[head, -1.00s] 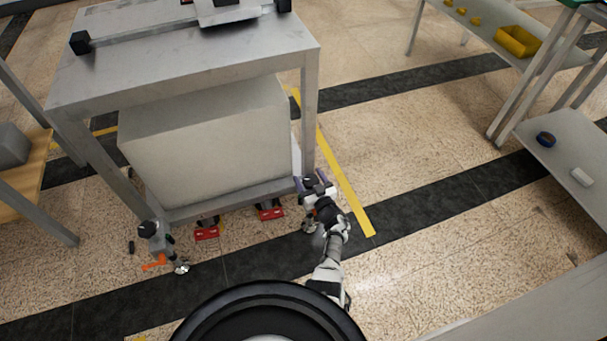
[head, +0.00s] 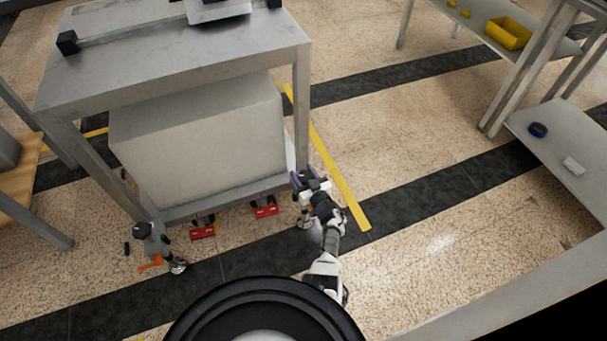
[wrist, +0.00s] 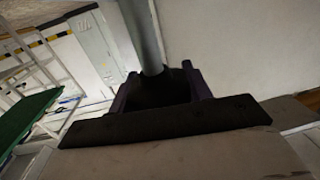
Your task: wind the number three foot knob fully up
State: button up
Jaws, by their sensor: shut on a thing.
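My gripper (head: 308,179) is low at the front right leg of the grey gantry table (head: 180,60). In the wrist view, its purple fingers (wrist: 160,92) stand on either side of a dark foot knob (wrist: 160,86), and they are shut on it. A grey round post (wrist: 143,38) rises from the knob. No number is readable on it. In the head view my gripper and wrist hide most of this foot. The front left foot (head: 153,240) shows a dark knob, an orange lever (head: 150,263) and a castor (head: 178,266).
A large pale box (head: 200,140) fills the space under the table, close to my gripper. Two red pieces (head: 203,232) (head: 266,211) sit along its front lower edge. A shelf (head: 570,145) stands at the right. The floor between is clear, with a yellow strip (head: 335,170).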

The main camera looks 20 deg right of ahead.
jog(key=shift+y, duration=0.3)
jog(key=n+y+b, duration=0.2)
jog(key=n+g+y+b, duration=0.1)
jog(key=shift+f+y, duration=0.25)
jog(key=shift+y, duration=0.15)
jog(key=n+g+y+b, duration=0.1)
jog(key=b, duration=0.1)
jog(key=n+g+y+b, duration=0.1)
jog(key=y+b, duration=0.1)
jog(key=n+g+y+b, duration=0.1)
jog(key=y+b, duration=0.1)
jog(key=shift+s+a+f+n, duration=0.2)
jog(key=shift+a+n, duration=0.1)
jog(key=shift+n, duration=0.1)
jog(key=n+g+y+b, duration=0.1)
jog(key=g+b, duration=0.1)
jog(key=b, duration=0.1)
jog(key=n+g+y+b, duration=0.2)
jog(key=b, duration=0.1)
jog(key=shift+s+a+r, duration=0.1)
jog(key=shift+a+r, duration=0.05)
jog(key=shift+a, duration=0.05)
jog(key=shift+r+n+g+y+b, duration=0.15)
jog(key=shift+n+g+y+b, duration=0.3)
jog(key=shift+b, duration=0.3)
jog(key=shift+r+g, duration=0.15)
jog(key=shift+g, duration=0.1)
jog(key=shift+a, duration=0.1)
jog(key=o, duration=1)
